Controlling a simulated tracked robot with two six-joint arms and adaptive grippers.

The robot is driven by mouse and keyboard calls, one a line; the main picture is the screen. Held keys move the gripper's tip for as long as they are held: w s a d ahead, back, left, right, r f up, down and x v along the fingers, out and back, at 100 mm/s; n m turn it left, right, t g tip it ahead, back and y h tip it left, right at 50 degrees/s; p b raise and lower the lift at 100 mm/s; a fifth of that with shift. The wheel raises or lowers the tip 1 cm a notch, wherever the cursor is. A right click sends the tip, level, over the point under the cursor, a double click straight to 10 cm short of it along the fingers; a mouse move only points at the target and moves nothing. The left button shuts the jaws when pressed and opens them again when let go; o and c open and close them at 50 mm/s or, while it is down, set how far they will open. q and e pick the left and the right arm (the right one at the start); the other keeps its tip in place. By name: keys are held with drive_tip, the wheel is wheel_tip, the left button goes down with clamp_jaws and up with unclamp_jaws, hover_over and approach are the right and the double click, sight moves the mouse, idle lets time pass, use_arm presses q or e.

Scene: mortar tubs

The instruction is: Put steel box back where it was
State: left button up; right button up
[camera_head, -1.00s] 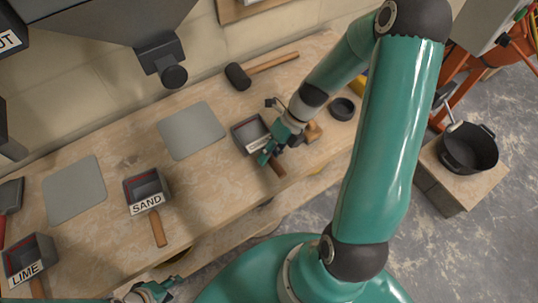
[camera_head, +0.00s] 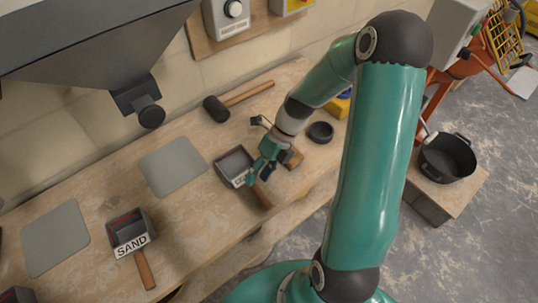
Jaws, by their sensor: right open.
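A grey steel box (camera_head: 235,163) with a wooden handle (camera_head: 262,197) sits on the bench right of the middle. Its white label is partly hidden by my gripper, so I cannot read it fully. My right gripper (camera_head: 257,174) is open at the box's front right side, close to the label and handle. I cannot tell whether it touches the box. A similar steel box labelled SAND (camera_head: 130,228), with a wooden handle, stands at the lower left. My left gripper is out of view.
Two flat grey plates lie on the bench, one behind the boxes (camera_head: 172,165) and one at far left (camera_head: 55,238). A mallet (camera_head: 238,101) lies near the wall. A black round dish (camera_head: 320,132) sits right of my gripper. A dark pot (camera_head: 446,158) stands on a separate block.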

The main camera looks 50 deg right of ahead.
drive_tip(key=v, duration=0.8)
